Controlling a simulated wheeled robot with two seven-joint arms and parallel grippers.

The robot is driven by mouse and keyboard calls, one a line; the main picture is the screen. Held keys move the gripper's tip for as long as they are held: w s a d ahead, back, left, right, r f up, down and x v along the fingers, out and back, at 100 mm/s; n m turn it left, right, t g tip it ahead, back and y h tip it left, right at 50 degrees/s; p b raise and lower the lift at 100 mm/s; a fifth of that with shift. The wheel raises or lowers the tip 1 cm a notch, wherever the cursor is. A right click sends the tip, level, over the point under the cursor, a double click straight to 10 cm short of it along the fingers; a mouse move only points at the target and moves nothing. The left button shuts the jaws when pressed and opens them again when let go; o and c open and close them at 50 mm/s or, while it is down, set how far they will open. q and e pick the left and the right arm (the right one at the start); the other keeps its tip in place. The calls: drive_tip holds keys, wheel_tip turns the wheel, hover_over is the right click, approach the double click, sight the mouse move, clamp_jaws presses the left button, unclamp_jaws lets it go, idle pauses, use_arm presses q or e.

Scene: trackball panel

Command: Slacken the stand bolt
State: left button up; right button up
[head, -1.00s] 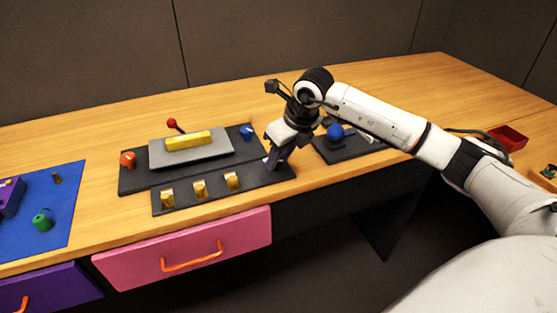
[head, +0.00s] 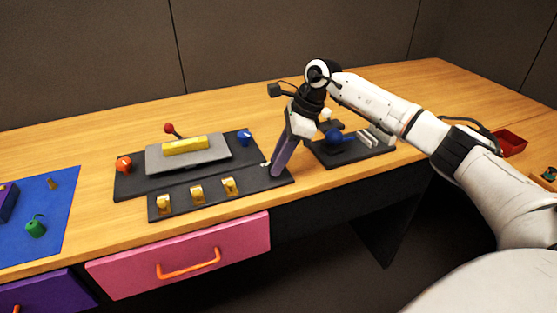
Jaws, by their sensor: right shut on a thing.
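My right gripper (head: 298,130) is shut on a long purple bar-like piece (head: 286,152). The piece slants down and left from the jaws. Its lower end is over the right end of the dark switch panel (head: 262,183); I cannot tell if it touches. A small pale bit (head: 265,164) shows beside that lower end. I cannot make out a stand bolt for certain. Just right of the gripper is a dark trackball panel (head: 345,156) with a blue ball (head: 334,135) and pale bars (head: 375,138). My left gripper is not in view.
The switch panel has several gold switches. Behind it are an orange knob (head: 124,164), a blue knob (head: 244,136), a yellow bar (head: 186,145) and a red-tipped lever (head: 169,128). A blue mat (head: 50,212) lies left, a red tray (head: 512,142) right. The back table is clear.

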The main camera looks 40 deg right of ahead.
drive_tip(key=shift+n, duration=0.6)
drive_tip(key=shift+d, duration=0.1)
drive_tip(key=o, duration=1.1)
drive_tip(key=shift+c, duration=0.2)
drive_tip(key=v, duration=1)
drive_tip(key=shift+w+r, duration=0.15)
drive_tip(key=shift+w, duration=0.05)
